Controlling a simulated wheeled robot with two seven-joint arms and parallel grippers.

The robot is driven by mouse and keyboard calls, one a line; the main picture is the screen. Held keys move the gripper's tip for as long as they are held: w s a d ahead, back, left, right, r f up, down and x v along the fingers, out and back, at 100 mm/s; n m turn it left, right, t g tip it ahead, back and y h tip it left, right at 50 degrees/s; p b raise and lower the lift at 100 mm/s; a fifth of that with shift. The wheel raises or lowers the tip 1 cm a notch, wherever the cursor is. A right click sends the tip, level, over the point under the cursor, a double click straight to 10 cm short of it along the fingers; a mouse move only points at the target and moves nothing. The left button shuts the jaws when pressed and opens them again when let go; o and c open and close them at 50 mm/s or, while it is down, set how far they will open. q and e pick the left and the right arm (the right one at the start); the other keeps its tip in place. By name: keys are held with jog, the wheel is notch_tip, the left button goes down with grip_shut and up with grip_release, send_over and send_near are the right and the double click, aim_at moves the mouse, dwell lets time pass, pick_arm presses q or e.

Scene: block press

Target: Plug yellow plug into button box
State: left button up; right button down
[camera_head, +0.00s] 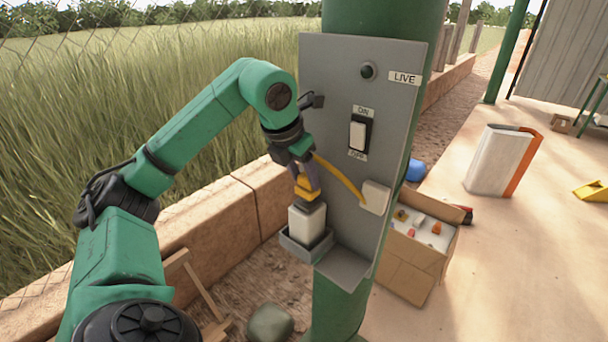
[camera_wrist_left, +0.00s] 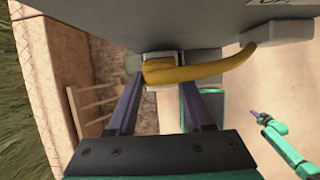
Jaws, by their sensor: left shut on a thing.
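My left gripper (camera_head: 307,182) is shut on the yellow plug (camera_head: 304,190), just above a white box. The plug also shows between the fingers in the wrist view (camera_wrist_left: 158,73). A yellow cable (camera_head: 343,178) runs from the plug to a white block (camera_head: 375,197) on the grey panel. The white box (camera_head: 307,224), apparently the button box, stands upright in a grey holder (camera_head: 291,250). I cannot tell whether the plug touches its top. In the wrist view, a green arm, apparently mine, ends in a small right gripper (camera_wrist_left: 262,118); its jaws are unclear.
The grey panel (camera_head: 330,120) on the green post carries a rocker switch (camera_head: 358,133), a dark lamp (camera_head: 367,71) and a LIVE label. An open carton (camera_head: 412,268) of small items stands at the right. A low brick wall (camera_head: 215,222) runs behind my left arm.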

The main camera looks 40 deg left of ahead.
pick_arm(q)
jog(key=shift+f+b, duration=0.5)
jog(key=shift+f, duration=0.15)
jog(key=o, duration=1.4)
jog(key=shift+c, duration=0.2)
jog(key=shift+r, duration=0.1)
jog(key=p+v, duration=0.5)
jog(key=v, duration=0.9)
jog(key=shift+s+r, duration=0.2)
jog(key=shift+w, duration=0.1)
